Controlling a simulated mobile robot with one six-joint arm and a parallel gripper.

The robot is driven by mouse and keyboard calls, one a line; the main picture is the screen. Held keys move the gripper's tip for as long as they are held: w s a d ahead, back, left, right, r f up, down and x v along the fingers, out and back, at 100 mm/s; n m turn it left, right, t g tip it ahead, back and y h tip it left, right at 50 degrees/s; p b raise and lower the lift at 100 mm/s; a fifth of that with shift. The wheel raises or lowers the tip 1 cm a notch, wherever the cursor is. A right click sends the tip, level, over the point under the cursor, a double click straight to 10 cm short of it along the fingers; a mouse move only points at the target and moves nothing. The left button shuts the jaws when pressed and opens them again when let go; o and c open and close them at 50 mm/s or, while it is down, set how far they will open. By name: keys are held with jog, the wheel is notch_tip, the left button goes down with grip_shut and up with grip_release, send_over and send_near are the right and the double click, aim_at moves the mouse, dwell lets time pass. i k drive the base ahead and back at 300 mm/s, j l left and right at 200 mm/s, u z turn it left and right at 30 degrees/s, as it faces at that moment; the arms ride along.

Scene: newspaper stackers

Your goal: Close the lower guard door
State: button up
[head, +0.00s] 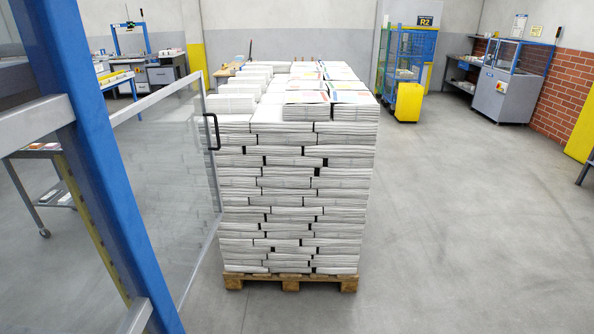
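The guard door (165,185) is a clear panel in a grey metal frame. It stands swung open at the left, reaching away from a blue post (95,150) toward the stack of newspapers. A black pull handle (211,132) is on its free edge. The door's lower corner shows near the floor, and part of its hinge side is hidden behind the blue post. I cannot tell from this view whether another door is above it. My gripper is not in view.
A tall newspaper stack (295,190) on a wooden pallet (290,281) stands just right of the door's free edge. The floor (450,240) to the right is clear. A wheeled side table (45,190) is at left. A yellow bin (408,102) and grey machine (510,85) stand farther back.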

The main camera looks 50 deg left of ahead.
aim_at(120, 117)
jog(key=i+j+z, duration=0.1)
jog(key=z, duration=7.7)
jog(key=l+z, duration=0.2)
jog(key=z, duration=0.2)
jog(key=i+l+z, duration=0.15)
jog(key=z, duration=0.2)
jog(key=i+l+z, duration=0.15)
jog(key=z, duration=0.25)
jog(key=i+l+z, duration=0.1)
jog(key=z, duration=0.3)
jog(key=i+l+u, duration=0.1)
jog(key=i+l, duration=0.45)
jog(key=i, duration=0.2)
jog(key=i+l, duration=0.55)
jog(key=i, duration=0.15)
jog(key=i+u, duration=0.05)
